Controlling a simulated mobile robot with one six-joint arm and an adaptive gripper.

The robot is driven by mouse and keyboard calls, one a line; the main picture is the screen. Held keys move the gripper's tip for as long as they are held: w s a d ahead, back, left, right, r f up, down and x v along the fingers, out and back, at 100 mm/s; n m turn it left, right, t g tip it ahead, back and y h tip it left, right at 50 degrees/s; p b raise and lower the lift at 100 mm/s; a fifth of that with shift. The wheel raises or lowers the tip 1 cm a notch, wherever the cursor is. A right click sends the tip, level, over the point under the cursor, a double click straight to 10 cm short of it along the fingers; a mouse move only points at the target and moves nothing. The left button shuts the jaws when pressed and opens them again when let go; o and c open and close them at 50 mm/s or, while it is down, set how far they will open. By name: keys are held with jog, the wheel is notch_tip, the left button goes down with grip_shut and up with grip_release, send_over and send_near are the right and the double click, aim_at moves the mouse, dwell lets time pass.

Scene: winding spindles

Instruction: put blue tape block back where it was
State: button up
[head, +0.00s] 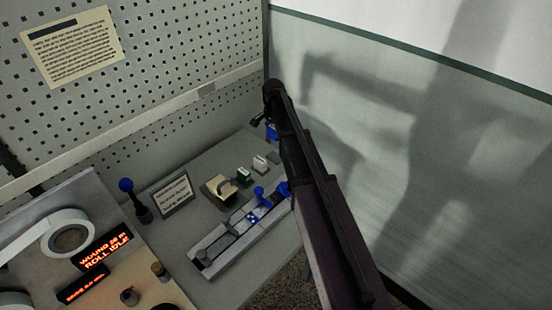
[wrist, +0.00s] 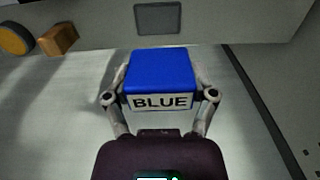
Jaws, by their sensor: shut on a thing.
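The blue tape block, a blue block with a white front label reading BLUE, is between my gripper's fingers in the wrist view (wrist: 161,70). My gripper (wrist: 160,92) is shut on it, one finger at each side. In the head view the end of my gripper (head: 266,120) is over the back of the grey bench near the corner, and a small blue patch of the block (head: 271,132) shows below it. A dark grey square pad (wrist: 157,18) lies ahead of the block in the wrist view, with nothing on it. The block is apart from it.
A green block (head: 243,175) and a white block (head: 260,163) stand in a row on the bench. A long grey tray (head: 212,252) with blue pieces is in front. A blue-knobbed lever (head: 127,187) and a sign (head: 174,195) stand left. The pegboard (head: 190,50) rises behind.

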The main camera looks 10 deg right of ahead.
jog(key=shift+d+f+b, duration=0.2)
jog(key=shift+f+b, duration=0.15)
dwell(0.3)
jog(key=shift+f, duration=0.1)
jog(key=b, duration=0.6)
send_over(275, 158)
notch_tip(275, 158, down, 6)
jog(key=shift+f, duration=0.1)
dwell(0.5)
jog(key=shift+f+b, duration=1.85)
jog(key=shift+b, duration=0.15)
jog(key=shift+f, duration=0.15)
jog(key=o, duration=1.1)
jog(key=shift+c, duration=0.2)
jog(key=shift+r, duration=0.2)
